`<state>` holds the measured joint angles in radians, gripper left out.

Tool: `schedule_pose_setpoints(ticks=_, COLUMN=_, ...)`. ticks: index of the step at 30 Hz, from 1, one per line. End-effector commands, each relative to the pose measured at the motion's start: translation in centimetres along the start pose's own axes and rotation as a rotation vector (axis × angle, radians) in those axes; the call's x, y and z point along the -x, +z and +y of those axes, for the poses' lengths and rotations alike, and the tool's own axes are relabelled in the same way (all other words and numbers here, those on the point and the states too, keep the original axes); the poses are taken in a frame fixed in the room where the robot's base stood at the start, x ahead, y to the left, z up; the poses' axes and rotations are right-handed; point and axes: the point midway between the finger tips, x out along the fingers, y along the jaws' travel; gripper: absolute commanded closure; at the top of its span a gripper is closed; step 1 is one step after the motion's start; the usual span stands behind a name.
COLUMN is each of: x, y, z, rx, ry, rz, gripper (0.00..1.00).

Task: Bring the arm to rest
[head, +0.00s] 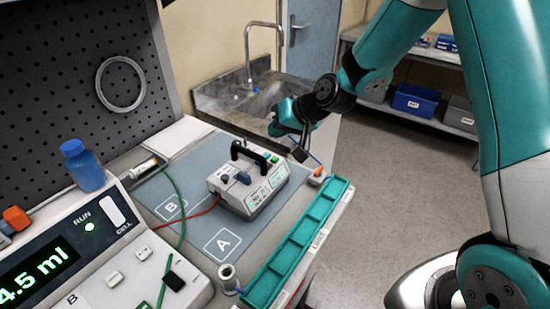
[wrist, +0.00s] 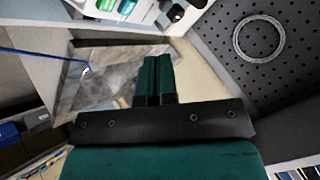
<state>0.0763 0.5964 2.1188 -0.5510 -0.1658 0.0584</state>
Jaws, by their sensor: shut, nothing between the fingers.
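My gripper (head: 275,128) hangs in front of the sink, above and behind the pump, apart from the bench. In the wrist view its two teal fingers (wrist: 156,68) lie together with nothing between them. My arm comes down from the upper right, bent at the wrist. A white and grey pump (head: 247,185) with a black handle stands upright on the blue-grey mat (head: 180,184), by the areas marked A and B.
A teal compartment tray (head: 299,243) lies along the bench's right edge. A metal sink (head: 231,101) with a tap (head: 248,50) is behind. A blue bottle (head: 84,167) and a console (head: 62,255) stand left. The floor (head: 385,165) on the right is clear.

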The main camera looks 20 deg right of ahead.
Motion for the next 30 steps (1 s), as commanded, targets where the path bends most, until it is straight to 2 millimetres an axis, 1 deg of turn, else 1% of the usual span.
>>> schedule_pose_setpoints(ticks=5, x=0.0, y=0.0, z=0.0, rx=0.001, ry=0.0, rz=0.0, gripper=1.0)
schedule_pose_setpoints(ticks=7, x=0.4, y=0.1, z=-0.5, rx=0.01, ry=-0.003, rz=-0.009, gripper=1.0)
schedule_pose_setpoints(ticks=8, x=0.7, y=0.3, z=-1.0, rx=0.019, ry=-0.005, rz=-0.018, gripper=1.0)
schedule_pose_setpoints(ticks=11, x=2.8, y=1.5, z=-3.8, rx=0.075, ry=-0.016, rz=-0.077, gripper=1.0)
schedule_pose_setpoints(ticks=12, x=4.1, y=2.4, z=-5.4, rx=0.109, ry=-0.022, rz=-0.114, gripper=1.0)
schedule_pose_setpoints(ticks=14, x=6.4, y=4.2, z=-7.8, rx=0.168, ry=-0.028, rz=-0.179, gripper=1.0)
schedule_pose_setpoints(ticks=15, x=8.2, y=5.6, z=-9.3, rx=0.21, ry=-0.03, rz=-0.227, gripper=1.0)
schedule_pose_setpoints(ticks=17, x=10.9, y=8.1, z=-11.2, rx=0.274, ry=-0.03, rz=-0.301, gripper=1.0)
schedule_pose_setpoints(ticks=18, x=12.7, y=9.8, z=-12.2, rx=0.315, ry=-0.028, rz=-0.347, gripper=1.0)
schedule_pose_setpoints(ticks=19, x=14.0, y=11.1, z=-12.8, rx=0.345, ry=-0.027, rz=-0.379, gripper=1.0)
schedule_pose_setpoints(ticks=21, x=16.8, y=13.8, z=-13.8, rx=0.408, ry=-0.02, rz=-0.45, gripper=1.0)
schedule_pose_setpoints(ticks=24, x=20.0, y=17.1, z=-14.2, rx=0.478, ry=-0.007, rz=-0.53, gripper=1.0)
schedule_pose_setpoints(ticks=27, x=22.1, y=19.3, z=-14.2, rx=0.522, ry=0.004, rz=-0.584, gripper=1.0)
schedule_pose_setpoints(ticks=30, x=23.1, y=20.3, z=-14.1, rx=0.545, ry=0.009, rz=-0.609, gripper=1.0)
